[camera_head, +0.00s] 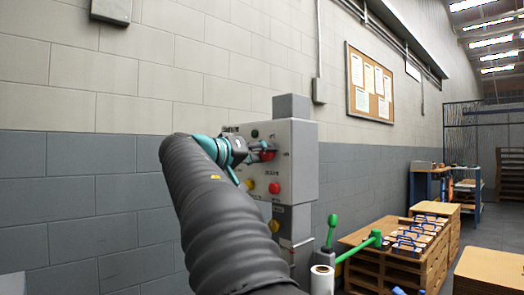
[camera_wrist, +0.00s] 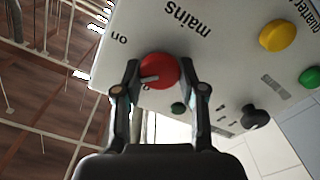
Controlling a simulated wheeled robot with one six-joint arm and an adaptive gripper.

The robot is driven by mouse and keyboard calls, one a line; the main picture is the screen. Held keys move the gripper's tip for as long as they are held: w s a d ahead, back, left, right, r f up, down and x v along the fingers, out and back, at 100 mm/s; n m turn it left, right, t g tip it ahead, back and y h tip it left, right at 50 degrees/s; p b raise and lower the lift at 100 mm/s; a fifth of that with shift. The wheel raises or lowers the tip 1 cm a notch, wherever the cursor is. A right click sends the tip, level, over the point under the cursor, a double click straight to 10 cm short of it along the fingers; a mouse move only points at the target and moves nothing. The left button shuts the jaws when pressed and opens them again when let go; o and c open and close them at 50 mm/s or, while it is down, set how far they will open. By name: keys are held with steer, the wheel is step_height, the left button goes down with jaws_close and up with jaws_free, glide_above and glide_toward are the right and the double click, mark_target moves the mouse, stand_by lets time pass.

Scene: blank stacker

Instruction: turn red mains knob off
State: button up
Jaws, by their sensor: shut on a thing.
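The red mains knob (camera_wrist: 159,71) is on the pale control panel (camera_wrist: 222,38), beside the upside-down word "mains" in the wrist view. A pale pointer line shows on the knob's face. My gripper (camera_wrist: 163,82) has one finger on each side of the knob and is shut on it. In the head view the knob (camera_head: 267,155) shows partly behind my gripper (camera_head: 262,152), on the grey control box (camera_head: 300,160). The word "on" is readable to the left of the knob in the wrist view. Any "off" mark is hidden or unreadable.
Yellow (camera_wrist: 275,36), green (camera_wrist: 309,77) and black (camera_wrist: 256,117) controls sit elsewhere on the panel. In the head view, green-handled levers (camera_head: 332,222) and wooden pallets (camera_head: 375,262) stand right of the box. The block wall (camera_head: 80,200) is behind my arm.

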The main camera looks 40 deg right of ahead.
steer(key=n+p, duration=0.1)
steer(key=n, duration=0.3)
steer(key=shift+r+n+p, duration=0.1)
steer(key=shift+n+p, duration=0.2)
steer(key=shift+p, duration=0.1)
steer(key=n+p, duration=0.1)
steer(key=n, duration=0.3)
steer(key=shift+w, duration=0.1)
steer(key=shift+f+n+p, duration=0.2)
steer(key=shift+n+p, duration=0.1)
steer(key=o, duration=1.1)
steer(key=shift+o, duration=0.2)
steer(key=shift+a, duration=0.1)
steer(key=a, duration=1.2)
steer(key=shift+s, duration=0.45)
